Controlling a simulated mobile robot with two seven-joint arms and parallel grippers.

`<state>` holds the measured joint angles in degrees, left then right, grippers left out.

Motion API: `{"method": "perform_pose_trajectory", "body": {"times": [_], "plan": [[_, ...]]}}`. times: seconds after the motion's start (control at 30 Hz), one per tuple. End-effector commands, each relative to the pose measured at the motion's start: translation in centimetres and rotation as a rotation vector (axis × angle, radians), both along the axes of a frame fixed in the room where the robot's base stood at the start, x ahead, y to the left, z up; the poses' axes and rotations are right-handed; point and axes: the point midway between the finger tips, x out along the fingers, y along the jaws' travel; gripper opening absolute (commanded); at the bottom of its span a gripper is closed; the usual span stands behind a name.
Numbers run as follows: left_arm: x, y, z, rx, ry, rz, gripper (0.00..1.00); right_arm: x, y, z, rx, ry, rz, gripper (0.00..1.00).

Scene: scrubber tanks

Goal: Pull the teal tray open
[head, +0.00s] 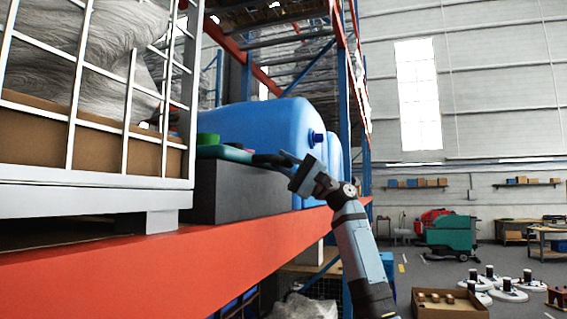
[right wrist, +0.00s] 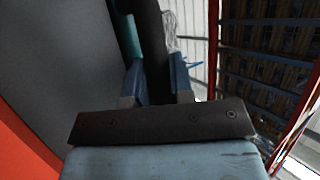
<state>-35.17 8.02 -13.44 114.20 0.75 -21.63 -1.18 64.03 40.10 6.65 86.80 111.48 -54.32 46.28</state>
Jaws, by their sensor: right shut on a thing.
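The teal tray (head: 228,153) sits on top of a dark grey block (head: 240,191) on the orange shelf beam, with a dark handle (head: 268,160) at its right end. My right gripper (head: 286,163) is at that handle. In the right wrist view the two blue fingers of my right gripper (right wrist: 157,77) are shut on the dark handle (right wrist: 150,40), one on each side. A strip of the teal tray (right wrist: 130,35) shows beyond it. Much of the tray is hidden behind the white cage. My left gripper is not in view.
A white cage (head: 95,183) with wrapped goods stands at the left. A large blue tank (head: 265,125) is behind the block. The orange beam (head: 170,262) runs below. Open floor lies to the right, with a green floor scrubber (head: 450,235) and a cardboard box (head: 448,303).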

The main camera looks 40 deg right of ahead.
Motion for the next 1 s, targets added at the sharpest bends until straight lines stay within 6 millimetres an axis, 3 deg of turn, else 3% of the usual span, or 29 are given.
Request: {"method": "perform_pose_trajectory", "body": {"times": [0.23, 0.7, 1.0], "plan": [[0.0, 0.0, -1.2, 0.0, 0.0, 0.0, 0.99, -2.0, -1.0, -0.3, -0.002, -0.002, -0.002, 0.0], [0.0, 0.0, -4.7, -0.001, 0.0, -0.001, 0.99, -10.5, -5.4, -0.4, -0.003, -0.001, -0.001, 0.0], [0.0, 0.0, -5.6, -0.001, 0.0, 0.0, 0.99, -13.5, -7.0, -0.2, -0.001, 0.0, 0.001, 0.0]]}}
